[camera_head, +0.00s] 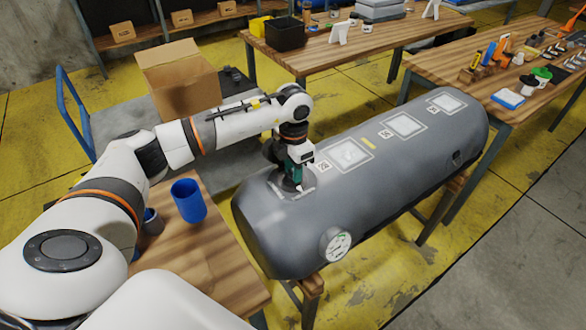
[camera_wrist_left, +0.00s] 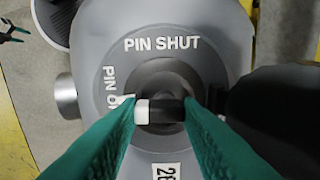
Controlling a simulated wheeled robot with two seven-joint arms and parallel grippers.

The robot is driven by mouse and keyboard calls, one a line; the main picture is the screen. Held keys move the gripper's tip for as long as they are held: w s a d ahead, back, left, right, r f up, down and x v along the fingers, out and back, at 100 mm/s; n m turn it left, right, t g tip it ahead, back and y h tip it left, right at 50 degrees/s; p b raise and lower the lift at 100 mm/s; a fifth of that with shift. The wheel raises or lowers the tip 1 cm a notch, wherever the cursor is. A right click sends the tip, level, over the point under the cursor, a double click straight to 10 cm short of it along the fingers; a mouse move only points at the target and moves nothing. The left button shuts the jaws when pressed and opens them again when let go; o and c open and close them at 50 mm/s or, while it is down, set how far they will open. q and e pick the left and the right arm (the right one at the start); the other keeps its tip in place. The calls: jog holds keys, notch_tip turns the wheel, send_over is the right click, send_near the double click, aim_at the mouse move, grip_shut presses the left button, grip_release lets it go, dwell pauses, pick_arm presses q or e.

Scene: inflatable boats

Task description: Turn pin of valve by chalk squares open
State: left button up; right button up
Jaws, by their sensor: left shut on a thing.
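The grey inflatable tube (camera_head: 385,185) lies on a wooden stand. White chalk squares (camera_head: 403,125) are marked along its top, and the valve (camera_head: 292,187) is at its near left end. My left gripper (camera_head: 296,182) is down on the valve, its green fingers shut on the pin (camera_wrist_left: 165,112). In the left wrist view the pin lies crosswise, its white end pointing left, beside the partly hidden "PIN O..." lettering (camera_wrist_left: 110,88). The "PIN SHUT" lettering (camera_wrist_left: 162,44) is above the pin. My right gripper is not in view.
A round gauge (camera_head: 336,245) is on the tube's near side. A blue cup (camera_head: 188,201) stands on the wooden table at left. A cardboard box (camera_head: 185,80) sits behind my arm. Tables with tools (camera_head: 500,70) stand at the back and right.

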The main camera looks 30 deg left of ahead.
pick_arm(q)
jog(key=shift+w+r+n, duration=0.1)
jog(key=shift+n, duration=0.3)
jog(key=o, duration=1)
notch_tip(320, 180, up, 12)
jog(key=shift+f+b, duration=0.1)
jog(key=shift+b, duration=0.95)
